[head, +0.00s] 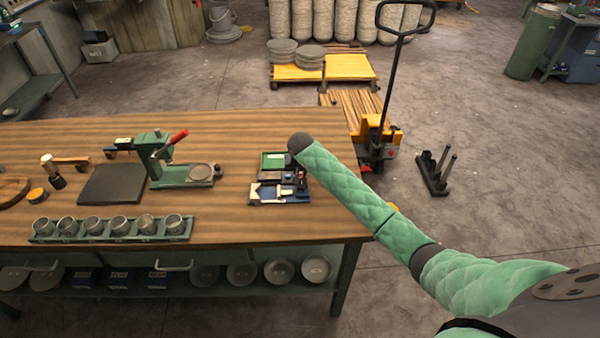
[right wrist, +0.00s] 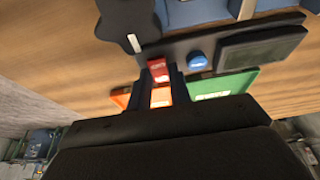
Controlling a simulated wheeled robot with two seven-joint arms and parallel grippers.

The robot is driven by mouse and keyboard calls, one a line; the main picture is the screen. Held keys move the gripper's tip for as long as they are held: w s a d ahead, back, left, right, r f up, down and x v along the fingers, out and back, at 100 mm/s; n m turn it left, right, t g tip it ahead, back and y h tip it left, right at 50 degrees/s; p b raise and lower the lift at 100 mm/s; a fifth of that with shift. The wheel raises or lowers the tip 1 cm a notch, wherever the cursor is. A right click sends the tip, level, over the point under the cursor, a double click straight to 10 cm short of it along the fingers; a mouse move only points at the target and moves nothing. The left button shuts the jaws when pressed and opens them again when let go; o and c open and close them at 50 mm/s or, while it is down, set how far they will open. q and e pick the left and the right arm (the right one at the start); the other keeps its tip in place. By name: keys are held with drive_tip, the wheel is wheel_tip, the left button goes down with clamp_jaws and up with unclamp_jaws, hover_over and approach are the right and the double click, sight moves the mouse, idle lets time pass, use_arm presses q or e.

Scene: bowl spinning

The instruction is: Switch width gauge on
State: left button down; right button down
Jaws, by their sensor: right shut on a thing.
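The display shows no readable figures. My right gripper (right wrist: 160,82) has its two dark fingers close together at the red button, which shows between their tips. In the head view this gripper (head: 299,178) is small and partly hidden by my arm. My left gripper is out of view.
A green tray (head: 273,160) lies just behind the gauge. A green press with a red lever (head: 178,138) and a rack of several metal cups (head: 105,238) stand to the left. The bench top between press and gauge is clear. A pallet truck (head: 378,140) stands beyond the bench's right end.

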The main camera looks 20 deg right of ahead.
drive_tip(key=g, duration=0.1)
drive_tip(key=w+g+y, duration=0.1)
drive_tip(key=g, duration=0.1)
drive_tip(key=shift+d+r+g, duration=0.15)
drive_tip(key=shift+r+g, duration=0.05)
drive_tip(key=shift+g, duration=0.1)
drive_tip(key=c, duration=1.6)
unclamp_jaws()
drive_tip(key=shift+o, duration=0.2)
drive_tip(key=shift+r, duration=0.1)
